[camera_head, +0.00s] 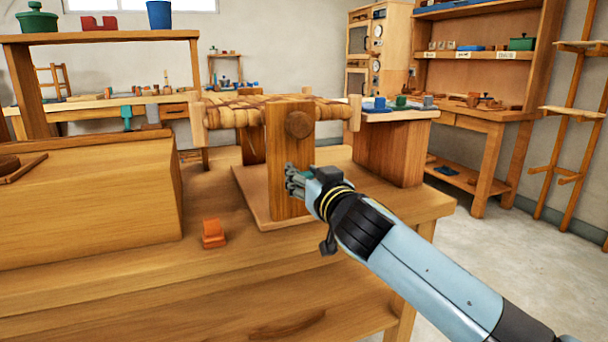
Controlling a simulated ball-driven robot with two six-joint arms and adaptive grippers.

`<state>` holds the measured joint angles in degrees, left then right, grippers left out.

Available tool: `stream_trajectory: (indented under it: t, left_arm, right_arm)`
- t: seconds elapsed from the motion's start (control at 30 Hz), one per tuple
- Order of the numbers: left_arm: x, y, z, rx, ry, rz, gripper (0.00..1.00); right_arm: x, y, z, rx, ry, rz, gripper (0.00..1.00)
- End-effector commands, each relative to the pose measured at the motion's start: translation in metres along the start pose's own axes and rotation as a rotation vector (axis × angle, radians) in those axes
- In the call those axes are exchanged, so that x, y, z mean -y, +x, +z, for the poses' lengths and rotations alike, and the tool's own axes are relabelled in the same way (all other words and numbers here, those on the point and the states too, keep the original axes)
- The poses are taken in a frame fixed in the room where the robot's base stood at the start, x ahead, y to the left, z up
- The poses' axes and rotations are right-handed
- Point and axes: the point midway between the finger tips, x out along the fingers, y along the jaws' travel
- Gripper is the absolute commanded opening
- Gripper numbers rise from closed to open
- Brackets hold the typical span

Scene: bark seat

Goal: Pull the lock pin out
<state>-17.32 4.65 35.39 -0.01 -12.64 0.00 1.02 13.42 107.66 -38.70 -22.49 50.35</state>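A wooden post (280,152) stands on a flat wooden base on the bench and rises to a woven bark seat (262,110) in a wooden frame. A round dark wooden knob (299,124) sticks out near the top of the post; it may be the head of the lock pin, but I cannot tell for sure. My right gripper (295,181) is in front of the lower post, below the knob and apart from it. Its fingers are small and seen from behind, so I cannot tell whether they are open. My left gripper is not in view.
A small orange block (213,234) lies on the bench (225,268) left of the post. A large wooden box (95,205) fills the bench's left side. A wooden block (392,152) stands behind on the right. The bench front is clear.

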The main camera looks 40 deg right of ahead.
Motion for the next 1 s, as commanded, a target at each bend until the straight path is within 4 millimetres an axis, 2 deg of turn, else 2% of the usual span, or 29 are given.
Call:
stream_trajectory:
  t: [0.03,0.13,0.47,0.57,0.9,1.0]
  left_arm:
    - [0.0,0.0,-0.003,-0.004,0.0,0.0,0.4]
    - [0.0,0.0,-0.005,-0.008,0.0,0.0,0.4]
    - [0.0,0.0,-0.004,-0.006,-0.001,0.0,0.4]
    - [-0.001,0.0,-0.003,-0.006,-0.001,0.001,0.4]
    - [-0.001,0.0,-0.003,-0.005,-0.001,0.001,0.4]
    - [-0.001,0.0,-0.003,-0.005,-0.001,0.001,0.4]
  right_arm:
    - [0.0,0.0,0.0,0.0,0.0,0.0,0.45]
    - [0.0,0.0,-0.001,-0.001,0.0,0.0,0.56]
    - [0.0,-0.005,-0.001,-0.001,0.0,0.0,0.56]
    - [0.0,-0.02,0.0,-0.001,-0.001,-0.001,0.56]
    - [0.0,-0.094,0.001,0.001,0.0,0.0,0.56]
    - [0.0,-0.108,0.001,0.001,0.001,0.0,0.56]
